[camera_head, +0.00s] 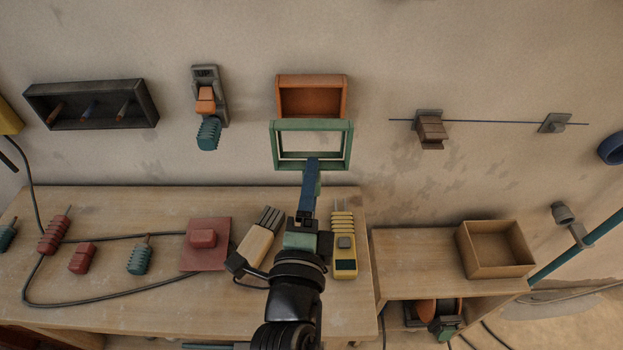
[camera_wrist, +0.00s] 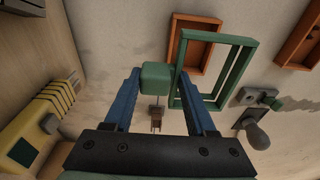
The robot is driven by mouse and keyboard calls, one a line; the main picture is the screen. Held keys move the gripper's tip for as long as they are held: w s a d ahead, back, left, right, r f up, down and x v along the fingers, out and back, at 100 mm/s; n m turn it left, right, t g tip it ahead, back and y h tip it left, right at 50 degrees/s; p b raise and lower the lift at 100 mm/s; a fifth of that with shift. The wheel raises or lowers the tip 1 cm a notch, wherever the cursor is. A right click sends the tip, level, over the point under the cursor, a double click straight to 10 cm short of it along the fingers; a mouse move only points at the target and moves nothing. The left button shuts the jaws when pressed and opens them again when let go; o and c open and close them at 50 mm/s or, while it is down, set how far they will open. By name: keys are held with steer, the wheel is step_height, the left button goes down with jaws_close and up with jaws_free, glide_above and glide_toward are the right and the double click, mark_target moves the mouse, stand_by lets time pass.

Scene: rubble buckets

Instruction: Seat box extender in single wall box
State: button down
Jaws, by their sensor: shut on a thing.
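The single wall box (camera_head: 312,81), an orange open box, is fixed on the wall at upper centre. It also shows in the wrist view (camera_wrist: 181,42), behind the extender. The box extender (camera_head: 281,146) is a green rectangular frame, held below the wall box in the head view. Its top edge overlaps the box's lower edge there. In the wrist view the extender (camera_wrist: 246,62) is nearer than the box and offset from it. My gripper (camera_head: 312,166), with blue fingers, is shut on the extender's green block (camera_wrist: 158,76). Whether extender and box touch cannot be told.
A dark peg rack (camera_head: 143,103) and a grey bracket (camera_head: 205,75) are on the wall at left. The bench below holds a yellow meter (camera_head: 344,262), a red plate (camera_head: 193,260) and cables. Another orange piece (camera_wrist: 298,42) shows in the wrist view.

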steer(key=shift+f+b, duration=0.2)
steer(key=shift+b, duration=0.35)
steer(key=shift+w+r+b, duration=0.2)
steer(key=shift+w+b, duration=0.45)
steer(key=shift+w, duration=2.2)
steer(key=c, duration=0.8)
jaws_free()
jaws_close()
